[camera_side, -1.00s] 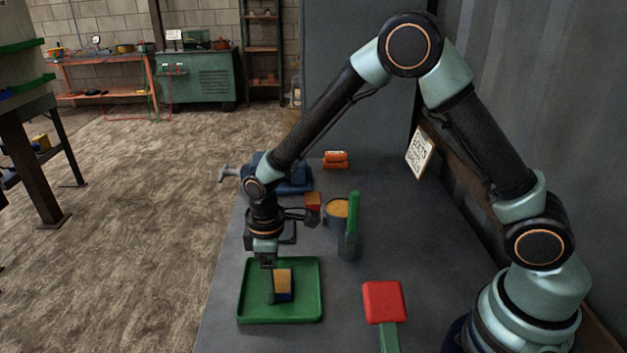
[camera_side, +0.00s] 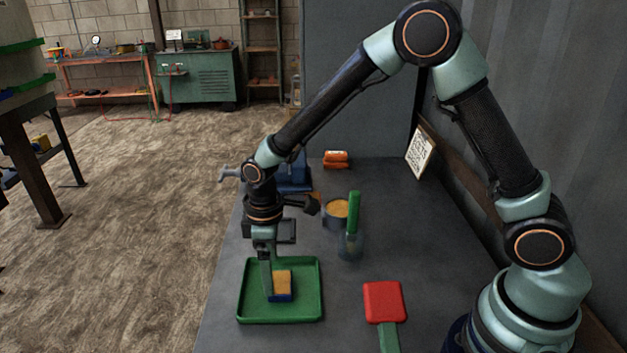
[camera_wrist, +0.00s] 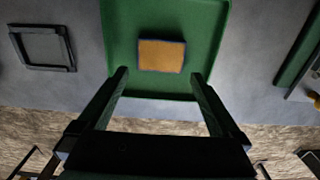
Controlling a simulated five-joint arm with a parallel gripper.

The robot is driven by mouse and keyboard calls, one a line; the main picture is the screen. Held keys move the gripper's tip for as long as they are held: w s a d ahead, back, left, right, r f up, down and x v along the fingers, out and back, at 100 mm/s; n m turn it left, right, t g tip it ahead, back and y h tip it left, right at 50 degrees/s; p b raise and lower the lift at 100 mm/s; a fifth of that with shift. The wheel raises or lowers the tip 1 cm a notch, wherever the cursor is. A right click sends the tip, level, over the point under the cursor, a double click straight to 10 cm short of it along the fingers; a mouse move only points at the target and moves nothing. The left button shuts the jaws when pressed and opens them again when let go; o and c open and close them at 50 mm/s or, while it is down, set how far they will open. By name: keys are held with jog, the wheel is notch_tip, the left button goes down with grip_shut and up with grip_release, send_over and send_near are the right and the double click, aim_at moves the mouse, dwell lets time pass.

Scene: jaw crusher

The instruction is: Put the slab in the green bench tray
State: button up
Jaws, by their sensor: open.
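The slab (camera_side: 282,282), with an orange-yellow top and blue edges, lies inside the green bench tray (camera_side: 311,304). The wrist camera also shows the slab (camera_wrist: 161,55) on the floor of the tray (camera_wrist: 120,35), near its edge. My gripper (camera_side: 268,285) is over the tray, with a finger in front of the slab's left side in the side view. In the wrist view my gripper's (camera_wrist: 160,74) fingers are spread wider than the slab, with nothing between their tips. The finger clearance above the tray floor is hard to judge.
A round container (camera_side: 337,209) and a green-handled tool (camera_side: 353,215) stand behind the tray to the right. A red-headed tool (camera_side: 384,301) lies right of it. A blue vise (camera_side: 295,176) and orange items (camera_side: 336,159) are farther back.

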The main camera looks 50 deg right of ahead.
notch_tip(320, 180, up, 9)
jog(key=s+d+r+m+t, duration=0.5)
jog(key=s+d+r+m, duration=0.4)
jog(key=s+d+r, duration=0.2)
jog(key=shift+s+d+r+t, duration=0.2)
jog(key=shift+s+d+t, duration=0.1)
jog(key=shift+d, duration=0.8)
dwell(0.5)
